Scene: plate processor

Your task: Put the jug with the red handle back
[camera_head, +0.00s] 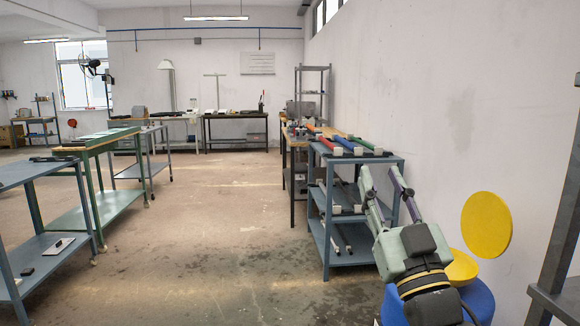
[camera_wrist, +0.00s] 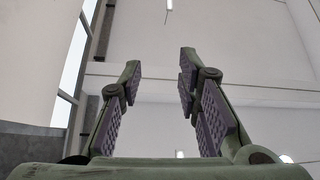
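I cannot make out a jug with a red handle in either view. A red bar-like piece (camera_head: 326,143) lies on the top of a blue-grey shelf rack (camera_head: 383,160), beside a blue one (camera_head: 343,143) and a green one (camera_head: 362,142). At this size I cannot tell what they belong to. My gripper (camera_head: 378,171) is raised at the right, in front of the rack in the picture. Its fingers are apart with nothing between them. In the wrist view my gripper (camera_wrist: 160,72) is also open and empty, pointing toward the ceiling and upper wall.
The rack's lower shelf (camera_head: 352,256) shows grey rods. A wooden workbench (camera_head: 292,150) stands behind it. A yellow disc (camera_head: 486,224) is by the right wall, above a blue-and-yellow object. Blue and green tables stand at left. The middle floor (camera_head: 215,225) is clear.

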